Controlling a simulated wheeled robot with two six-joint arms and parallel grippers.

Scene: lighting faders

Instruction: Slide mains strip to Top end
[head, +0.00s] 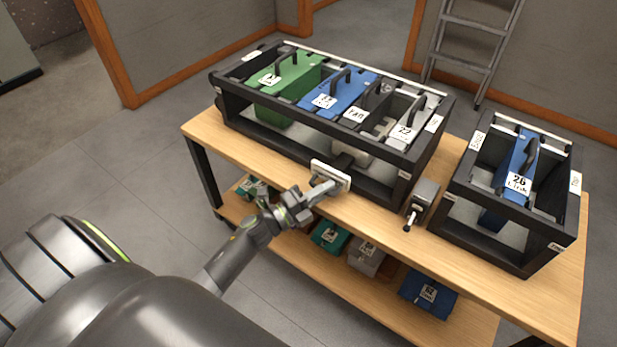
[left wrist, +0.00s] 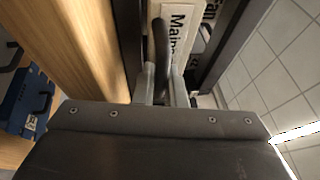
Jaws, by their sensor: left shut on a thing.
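My left gripper (head: 322,188) reaches in from the left at the front edge of the table. It is shut on the dark handle of a white-faced piece (head: 337,179), which sits at the front of the long black rack (head: 300,152). In the left wrist view, the fingers (left wrist: 167,88) close around the dark upright handle (left wrist: 161,45). A white label beginning "Main" (left wrist: 180,30) lies right beside that handle, so I take this piece as the mains strip. Its travel and its ends are not clear in either view. My right gripper is not in view.
The long rack holds a green module (head: 290,78), a blue one (head: 338,92) and grey ones (head: 402,117). A small lever box (head: 424,196) and a second rack (head: 478,222) stand to the right on the wooden table (head: 545,300). Several boxes lie on the lower shelf.

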